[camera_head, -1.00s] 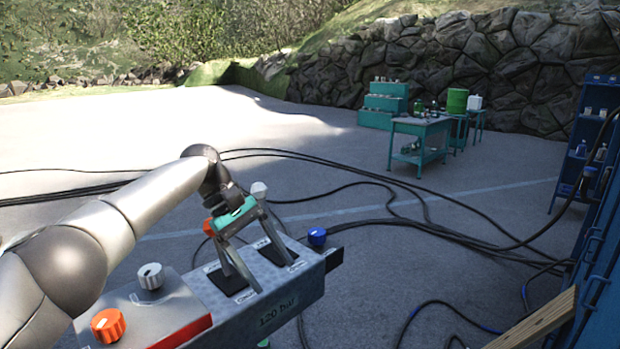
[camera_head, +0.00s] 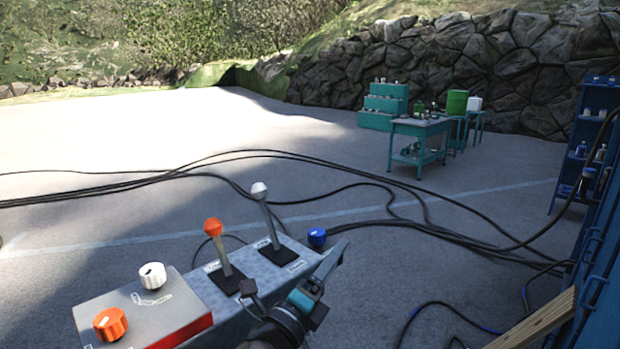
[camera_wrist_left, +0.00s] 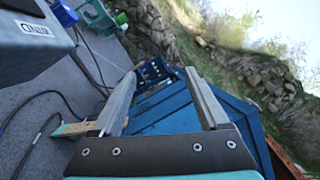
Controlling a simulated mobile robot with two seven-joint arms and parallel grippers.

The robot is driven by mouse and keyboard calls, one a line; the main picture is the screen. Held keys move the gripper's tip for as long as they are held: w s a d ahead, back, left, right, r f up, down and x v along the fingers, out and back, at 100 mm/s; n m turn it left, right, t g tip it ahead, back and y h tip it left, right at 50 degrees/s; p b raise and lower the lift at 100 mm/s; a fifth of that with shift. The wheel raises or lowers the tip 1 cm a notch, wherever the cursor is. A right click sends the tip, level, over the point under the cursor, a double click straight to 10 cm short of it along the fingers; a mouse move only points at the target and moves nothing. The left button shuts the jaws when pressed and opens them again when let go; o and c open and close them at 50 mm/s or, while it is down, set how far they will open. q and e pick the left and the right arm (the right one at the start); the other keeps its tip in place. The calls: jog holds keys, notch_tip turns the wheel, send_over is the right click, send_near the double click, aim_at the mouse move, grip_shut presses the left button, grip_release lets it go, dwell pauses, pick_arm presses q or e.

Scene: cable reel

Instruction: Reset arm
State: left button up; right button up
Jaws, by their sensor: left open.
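My left gripper (camera_head: 296,270) is low in the head view, in front of the control box (camera_head: 232,319). Its two fingers are spread and hold nothing. In the left wrist view the open fingers (camera_wrist_left: 160,74) point toward a blue structure, with nothing between them. A lever with an orange knob (camera_head: 213,228) and a lever with a white knob (camera_head: 260,191) stand on the box, both clear of the gripper. The arm itself is mostly out of view at the bottom edge. My right gripper is in neither view.
A white dial (camera_head: 152,275) and an orange dial (camera_head: 109,324) sit on the box's left part. Black cables (camera_head: 300,157) cross the pavement behind. A wooden beam (camera_head: 535,322) and a blue wall stand at right. A green table (camera_head: 420,127) is far off.

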pick_arm(q)
jog(key=s+a+f+n+g+y, duration=0.2)
jog(key=s+a+f+n+y, duration=0.3)
jog(key=a+f+n, duration=0.3)
jog(key=s+a+f+n+g+y, duration=0.2)
jog(key=s+a+f+n+y, duration=0.35)
jog(key=n, duration=0.45)
jog(key=s+a+f+n+g, duration=0.2)
jog(key=s+f+n+g, duration=0.1)
jog(key=s, duration=0.5)
jog(key=s+a+f+n+g, duration=0.2)
jog(key=s+f+n+g, duration=0.15)
jog(key=s, duration=0.35)
jog(key=s+a+f+n+g, duration=0.3)
jog(key=s, duration=0.5)
notch_tip(320, 180, down, 32)
jog(key=s+g+b, duration=0.2)
jog(key=b, duration=0.8)
jog(key=s+a+f+b, duration=0.1)
jog(key=s+f+b, duration=0.3)
jog(key=s+f, duration=0.3)
jog(key=s+a+f+b, duration=0.1)
jog(key=s+f+b, duration=0.3)
jog(key=s+f, duration=0.4)
notch_tip(320, 180, down, 7)
jog(key=shift+r+m+g+y+b, duration=0.1)
jog(key=shift+m+g+y+b, duration=0.25)
